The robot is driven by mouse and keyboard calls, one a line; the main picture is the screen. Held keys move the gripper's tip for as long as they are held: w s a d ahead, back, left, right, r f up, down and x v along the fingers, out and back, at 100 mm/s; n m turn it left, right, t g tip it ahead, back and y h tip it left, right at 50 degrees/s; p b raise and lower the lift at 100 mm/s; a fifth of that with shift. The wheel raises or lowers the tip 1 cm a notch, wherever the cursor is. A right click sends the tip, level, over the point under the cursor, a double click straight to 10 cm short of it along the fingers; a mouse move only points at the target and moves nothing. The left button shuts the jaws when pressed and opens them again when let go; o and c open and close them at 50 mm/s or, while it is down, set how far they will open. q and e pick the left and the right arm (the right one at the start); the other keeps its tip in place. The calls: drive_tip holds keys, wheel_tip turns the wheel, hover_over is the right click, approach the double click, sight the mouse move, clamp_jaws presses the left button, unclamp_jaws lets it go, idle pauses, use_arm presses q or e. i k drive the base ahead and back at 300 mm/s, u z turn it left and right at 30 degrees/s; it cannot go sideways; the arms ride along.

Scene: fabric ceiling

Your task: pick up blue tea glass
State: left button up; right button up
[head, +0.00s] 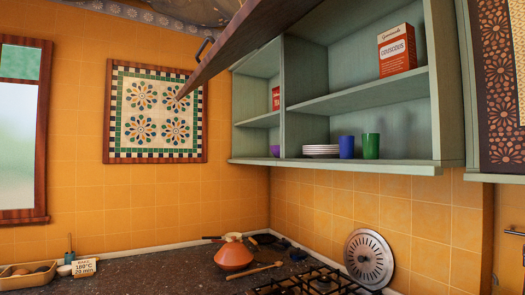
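The blue tea glass (346,147) stands upright on the bottom shelf of the open green wall cabinet (410,100). A stack of white plates (321,151) is close to its left. A green glass (370,146) stands close to its right. Neither of my grippers shows in the head view.
The cabinet's raised wooden door (232,45) slants out above the left of the shelves. A purple cup (275,151) is on the bottom shelf at left. Below are a gas hob (318,282), an orange tagine (233,256) and a round metal disc (369,259).

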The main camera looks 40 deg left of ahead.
sight(346, 143)
drive_tip(key=u, duration=0.4)
drive_tip(key=k, duration=0.35)
drive_tip(key=u, duration=1.25)
drive_tip(key=i, duration=1.55)
drive_tip(key=z, duration=0.4)
